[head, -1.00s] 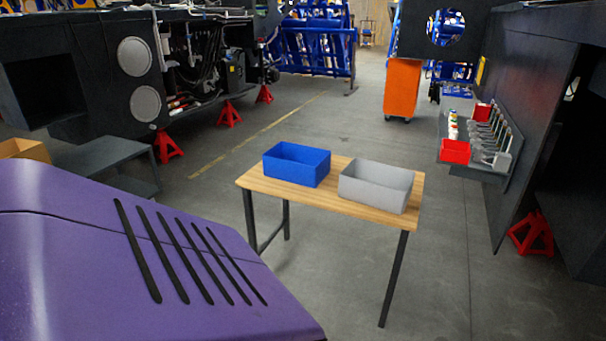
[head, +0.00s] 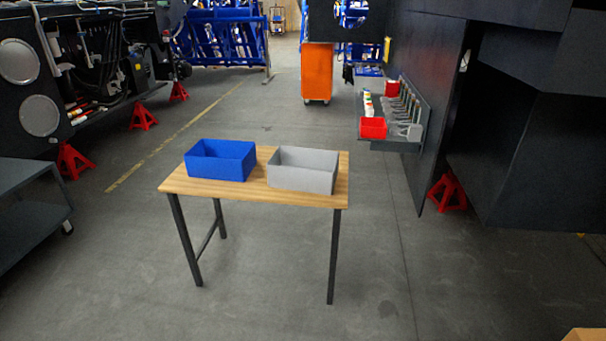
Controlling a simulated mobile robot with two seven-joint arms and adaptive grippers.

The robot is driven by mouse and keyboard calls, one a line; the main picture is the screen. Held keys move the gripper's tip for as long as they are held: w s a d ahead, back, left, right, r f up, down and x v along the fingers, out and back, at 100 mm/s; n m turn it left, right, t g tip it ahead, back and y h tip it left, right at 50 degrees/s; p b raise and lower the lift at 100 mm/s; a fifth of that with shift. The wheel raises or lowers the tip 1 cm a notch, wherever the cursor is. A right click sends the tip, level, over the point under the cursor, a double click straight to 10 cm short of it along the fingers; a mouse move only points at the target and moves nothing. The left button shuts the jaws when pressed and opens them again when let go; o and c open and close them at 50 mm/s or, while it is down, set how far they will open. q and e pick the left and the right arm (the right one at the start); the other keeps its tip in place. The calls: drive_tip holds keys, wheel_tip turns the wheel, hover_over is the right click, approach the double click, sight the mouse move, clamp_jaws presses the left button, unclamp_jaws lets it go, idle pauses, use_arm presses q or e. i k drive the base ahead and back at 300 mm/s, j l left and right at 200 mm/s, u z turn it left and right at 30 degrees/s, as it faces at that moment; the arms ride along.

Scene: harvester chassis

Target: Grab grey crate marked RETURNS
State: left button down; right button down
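A grey crate (head: 302,179) stands upright on the right half of a small wooden table (head: 240,194) in the head view. It looks open at the top and empty. No RETURNS marking can be read on the sides that show. A blue crate (head: 219,166) stands on the left half of the same table, a small gap away from the grey one. Neither of my grippers is in the head view.
A dark cart (head: 28,200) stands at the left edge. Red stands (head: 75,162) support the dark machine on the left. An orange cabinet (head: 317,74) is behind. A shelf with a red bin (head: 373,128) hangs at right. Floor before the table is clear.

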sight(316, 172)
drive_tip(key=i+l+u, duration=0.15)
drive_tip(key=i+l, duration=0.45)
drive_tip(key=i, duration=0.25)
drive_tip(key=i+l+u, duration=0.15)
drive_tip(key=i+l, duration=0.6)
drive_tip(key=i, duration=0.1)
